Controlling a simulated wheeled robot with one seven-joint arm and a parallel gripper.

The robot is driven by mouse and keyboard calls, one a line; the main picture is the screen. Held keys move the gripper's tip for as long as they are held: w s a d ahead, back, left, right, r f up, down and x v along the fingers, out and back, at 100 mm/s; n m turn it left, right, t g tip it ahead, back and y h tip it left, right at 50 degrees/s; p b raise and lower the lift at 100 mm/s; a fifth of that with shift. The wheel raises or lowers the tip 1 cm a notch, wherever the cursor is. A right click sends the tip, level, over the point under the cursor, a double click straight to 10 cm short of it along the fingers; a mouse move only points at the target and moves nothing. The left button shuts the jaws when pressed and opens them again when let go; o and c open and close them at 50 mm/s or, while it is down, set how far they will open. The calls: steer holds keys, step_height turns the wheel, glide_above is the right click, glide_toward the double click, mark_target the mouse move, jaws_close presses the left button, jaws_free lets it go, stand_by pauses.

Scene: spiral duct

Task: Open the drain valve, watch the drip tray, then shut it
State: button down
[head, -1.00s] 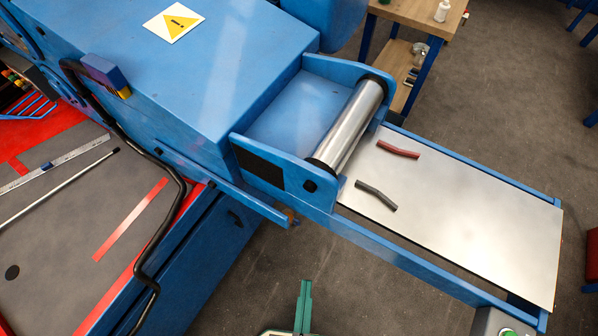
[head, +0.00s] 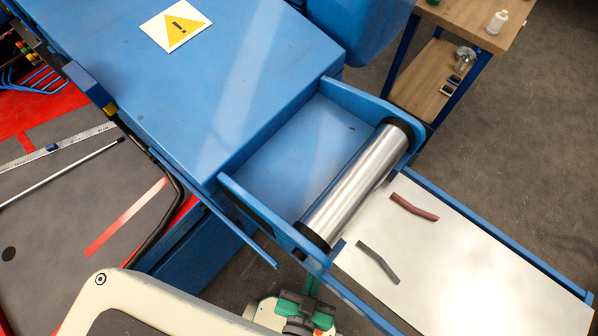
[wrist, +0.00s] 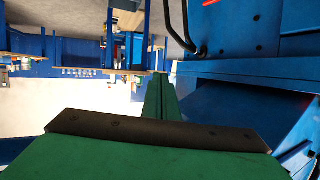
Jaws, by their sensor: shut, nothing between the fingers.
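My gripper (head: 312,284) is at the bottom middle of the head view, just below the near end of the steel roller (head: 356,186). Its green fingers also show in the wrist view (wrist: 160,97), shut together with nothing between them. I cannot make out the drain valve for certain in either view. I cannot pick out the drip tray.
A blue machine housing (head: 200,90) with a warning sign (head: 175,26) fills the upper left. A pale outfeed table (head: 450,270) carries a red strip (head: 414,207) and a grey strip (head: 378,262). A wooden bench (head: 470,22) stands at upper right. Grey floor (head: 510,130) is clear beyond.

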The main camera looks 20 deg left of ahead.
steer(key=w+a+f+m+g+y, duration=0.1)
steer(key=w+a+f+m+g, duration=0.15)
steer(key=w+f, duration=1)
steer(key=w+a+f+m+g, duration=0.1)
steer(key=w+a+f+g, duration=0.1)
steer(key=w+a+f, duration=0.5)
steer(key=w+a+f+m+g, duration=0.1)
steer(key=w+a+f+g, duration=0.2)
steer(key=w+a+f, duration=0.5)
steer(key=shift+w+f+y, duration=0.3)
steer(key=shift+w+f, duration=0.35)
steer(key=shift+w, duration=1.6)
steer(key=shift+w+m, duration=0.15)
steer(key=shift+m, duration=0.1)
